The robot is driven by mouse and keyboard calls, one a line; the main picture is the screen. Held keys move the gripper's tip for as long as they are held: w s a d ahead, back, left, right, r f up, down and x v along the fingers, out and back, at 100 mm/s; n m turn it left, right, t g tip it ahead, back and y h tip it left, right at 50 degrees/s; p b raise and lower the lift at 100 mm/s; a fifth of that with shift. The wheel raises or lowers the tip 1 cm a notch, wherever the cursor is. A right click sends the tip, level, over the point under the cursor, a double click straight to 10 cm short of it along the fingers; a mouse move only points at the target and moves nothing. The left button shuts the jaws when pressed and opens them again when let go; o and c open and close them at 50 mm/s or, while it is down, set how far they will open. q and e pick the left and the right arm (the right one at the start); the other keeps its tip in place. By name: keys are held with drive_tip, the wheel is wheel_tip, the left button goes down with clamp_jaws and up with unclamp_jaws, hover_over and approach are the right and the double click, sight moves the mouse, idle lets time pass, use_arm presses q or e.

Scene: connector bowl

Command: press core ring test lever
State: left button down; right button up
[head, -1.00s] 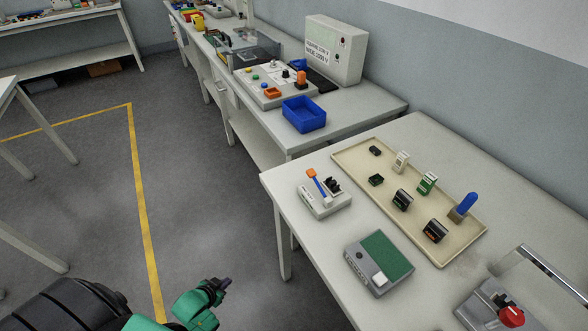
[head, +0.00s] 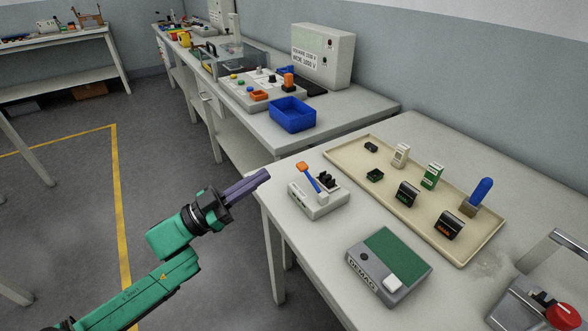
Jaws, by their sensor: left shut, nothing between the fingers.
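A small light-grey device (head: 313,206) with a blue lever (head: 312,181) tipped in orange stands near the left edge of the near table. The lever leans up and to the left. Black parts sit on the device beside the lever. No label naming it as the core ring test lever can be read. My left gripper (head: 262,175) has its purple-grey fingers shut and empty. In the picture it is left of the lever, apart from it, by the table's left corner. My right gripper is not in view.
A beige tray (head: 486,250) with several connectors lies behind the device. A grey box with a green top (head: 389,259) is in front. A red-knobbed device (head: 560,314) is at lower right. A blue bin (head: 292,115) stands on the farther bench.

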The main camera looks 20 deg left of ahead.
use_arm(q)
wheel_tip(320, 180, up, 3)
drive_tip(key=p, duration=0.2)
hover_over(294, 185)
drive_tip(key=shift+s+r, duration=0.2)
drive_tip(key=shift+s, duration=0.25)
drive_tip(key=f, duration=0.1)
drive_tip(key=w+f, duration=0.1)
drive_tip(key=f, duration=0.1)
drive_tip(key=shift+f, duration=0.6)
